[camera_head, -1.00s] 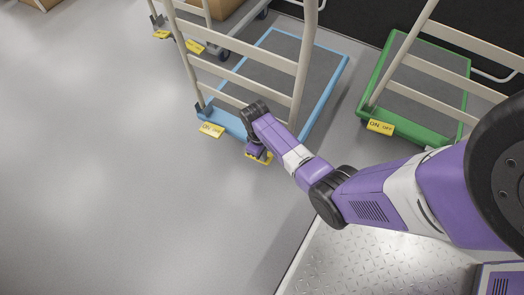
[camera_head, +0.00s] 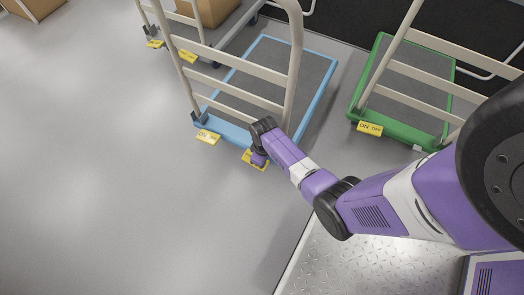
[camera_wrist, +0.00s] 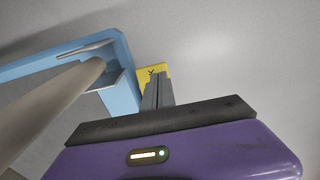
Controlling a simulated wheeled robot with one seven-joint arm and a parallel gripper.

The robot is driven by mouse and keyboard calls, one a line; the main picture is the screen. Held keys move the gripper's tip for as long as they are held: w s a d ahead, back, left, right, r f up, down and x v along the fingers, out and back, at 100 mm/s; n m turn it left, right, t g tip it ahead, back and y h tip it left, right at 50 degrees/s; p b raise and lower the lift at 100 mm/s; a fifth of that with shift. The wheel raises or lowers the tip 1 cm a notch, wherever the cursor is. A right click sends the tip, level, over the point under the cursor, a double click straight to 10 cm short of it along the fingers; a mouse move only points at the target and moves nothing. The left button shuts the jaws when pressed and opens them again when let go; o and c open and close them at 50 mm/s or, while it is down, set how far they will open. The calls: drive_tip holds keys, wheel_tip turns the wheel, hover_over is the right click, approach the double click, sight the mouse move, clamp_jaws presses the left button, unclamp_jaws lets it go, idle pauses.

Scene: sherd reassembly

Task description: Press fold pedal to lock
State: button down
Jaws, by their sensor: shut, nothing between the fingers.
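A blue-framed platform trolley (camera_head: 322,95) stands upright with its beige handle (camera_head: 294,75) raised. Two yellow pedals stick out at its near edge: a left pedal (camera_head: 208,137) and a right pedal (camera_head: 247,158). My gripper (camera_head: 258,161) is at the right pedal, covering part of it. In the wrist view my shut, empty fingers (camera_wrist: 155,90) point at the yellow pedal (camera_wrist: 151,71), which shows a dark letter and is partly hidden behind them. I cannot tell whether the fingertips touch it or how far it is pressed. The blue frame (camera_wrist: 118,97) and handle post are just left.
A green trolley (camera_head: 437,132) with its own yellow pedal (camera_head: 369,129) stands to the right. Another trolley with a cardboard box (camera_head: 212,10) is at the back left. Grey floor (camera_head: 110,190) is clear on the left. A metal tread plate (camera_head: 345,262) lies at the bottom.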

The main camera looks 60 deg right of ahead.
wheel_tip(320, 180, up, 6)
drive_tip(key=p, duration=0.2)
drive_tip(key=shift+r, duration=0.25)
idle(0.4)
